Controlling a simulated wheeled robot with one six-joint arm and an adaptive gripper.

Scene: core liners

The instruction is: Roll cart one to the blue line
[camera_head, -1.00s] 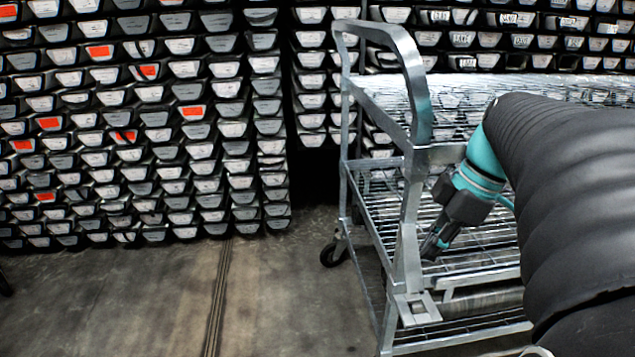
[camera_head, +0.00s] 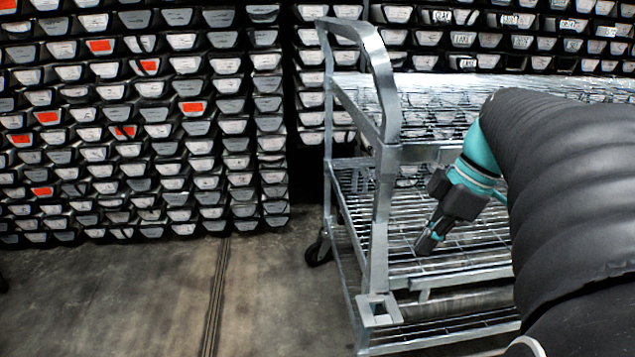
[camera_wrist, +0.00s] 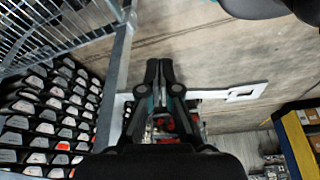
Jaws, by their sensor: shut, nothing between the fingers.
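The cart (camera_head: 381,215) is a silver metal trolley with a tall looped handle, wire shelves and a black caster at its left. I cannot read a number on it. My gripper (camera_head: 428,247) is shut and empty, pointing down in front of the cart's wire shelves, right of the handle post. Whether it touches the cart is unclear. In the wrist view, my gripper (camera_wrist: 160,66) has its fingers together beside a metal bar of the cart (camera_wrist: 119,70). No blue line shows in either view.
Racks of black core trays (camera_head: 140,110) with pale and some orange end labels fill the back wall. The concrete floor (camera_head: 110,290) left of the cart is open, with a dark seam (camera_head: 216,290). The wrist view shows a yellow-edged thing (camera_wrist: 296,145) at lower right.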

